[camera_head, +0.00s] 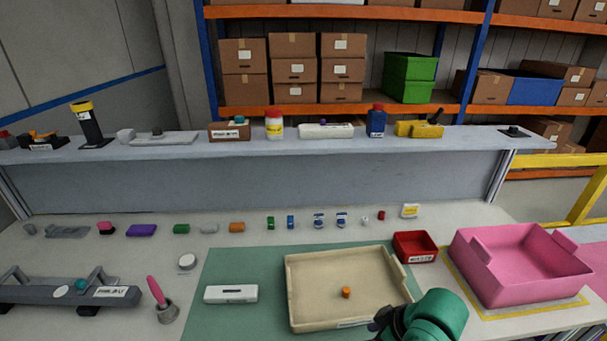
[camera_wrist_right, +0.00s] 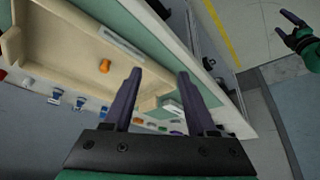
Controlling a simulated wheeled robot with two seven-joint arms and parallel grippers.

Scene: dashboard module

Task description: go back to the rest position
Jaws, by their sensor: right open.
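My right arm (camera_head: 435,318) comes in at the bottom of the head view, beside the front right corner of the beige tray (camera_head: 300,318). Its dark gripper is mostly hidden behind the arm there. In the right wrist view my right gripper (camera_wrist_right: 158,85) is open, with nothing between its two fingers. A small orange piece (camera_head: 346,292) lies in the tray, and it also shows in the right wrist view (camera_wrist_right: 104,65). My left gripper (camera_wrist_right: 287,24) shows at the upper right of the right wrist view, away from the table, fingers apart and empty. It is outside the head view.
A red bin (camera_head: 415,248) and a pink crate (camera_head: 520,262) stand right of the tray. A white box (camera_head: 231,294) lies left of it on the green mat (camera_head: 240,263). Several small parts line the table's back, below a raised shelf (camera_head: 300,147). A grey fixture (camera_head: 75,293) stands at left.

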